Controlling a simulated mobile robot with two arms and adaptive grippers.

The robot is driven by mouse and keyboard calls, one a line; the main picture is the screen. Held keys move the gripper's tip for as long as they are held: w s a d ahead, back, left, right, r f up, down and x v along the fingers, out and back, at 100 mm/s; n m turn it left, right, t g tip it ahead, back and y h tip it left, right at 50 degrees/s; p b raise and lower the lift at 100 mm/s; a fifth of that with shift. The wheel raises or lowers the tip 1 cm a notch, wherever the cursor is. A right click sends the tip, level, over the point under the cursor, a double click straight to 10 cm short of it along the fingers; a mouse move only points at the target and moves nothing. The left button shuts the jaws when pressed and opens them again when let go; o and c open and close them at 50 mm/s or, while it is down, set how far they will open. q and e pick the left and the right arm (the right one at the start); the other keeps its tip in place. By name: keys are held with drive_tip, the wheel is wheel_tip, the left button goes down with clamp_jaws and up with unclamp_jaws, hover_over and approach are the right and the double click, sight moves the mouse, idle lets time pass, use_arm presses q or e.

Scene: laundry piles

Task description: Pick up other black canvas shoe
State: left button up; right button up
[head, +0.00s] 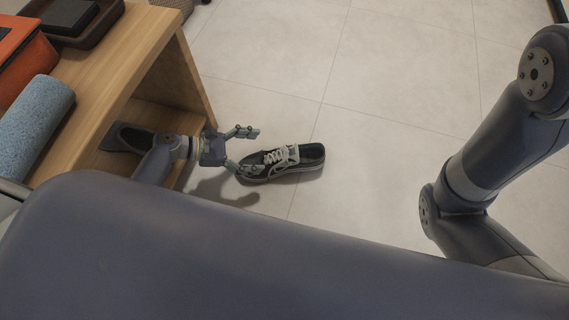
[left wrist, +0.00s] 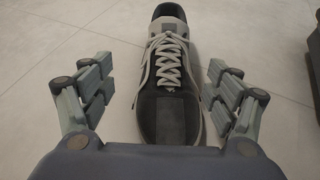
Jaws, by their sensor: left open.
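A black canvas shoe (head: 283,161) with white laces and a pale sole sits upright on the tiled floor, right of the wooden unit. It also shows in the left wrist view (left wrist: 170,85), centred with its toe nearest me. My left gripper (head: 246,150) is at the toe end of the shoe. In the left wrist view the gripper (left wrist: 165,95) is open, with one finger on each side of the shoe and gaps between. A dark shoe-like item (head: 128,138) lies on the low shelf, partly hidden by my left arm. My right gripper is out of view.
A wooden shelf unit (head: 150,45) stands at the left. On it are a blue rolled towel (head: 36,122), an orange box (head: 22,58) and a dark tray (head: 98,28). The floor (head: 385,85) beyond and right of the shoe is clear.

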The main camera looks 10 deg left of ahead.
sight(269, 157)
use_arm(q)
drive_tip(key=shift+s+f, duration=0.15)
drive_tip(key=shift+s, duration=0.05)
drive_tip(key=shift+d+f+n+g+h+b, duration=0.1)
drive_tip(key=shift+d+n+g+h+b, duration=0.05)
drive_tip(key=shift+n+g+h+b, duration=0.15)
drive_tip(key=shift+b+x, duration=0.75)
drive_tip(key=shift+x, duration=0.3)
drive_tip(key=d+f+b, duration=0.2)
drive_tip(key=b, duration=0.1)
drive_tip(key=shift+w+d+f+b, duration=0.1)
drive_tip(key=shift+w+d+b, duration=0.2)
drive_tip(key=shift+w+d, duration=0.1)
drive_tip(key=shift+w+d+f+b, duration=0.1)
drive_tip(key=shift+w+d+b, duration=0.25)
drive_tip(key=shift+d, duration=0.3)
drive_tip(key=c, duration=1.4)
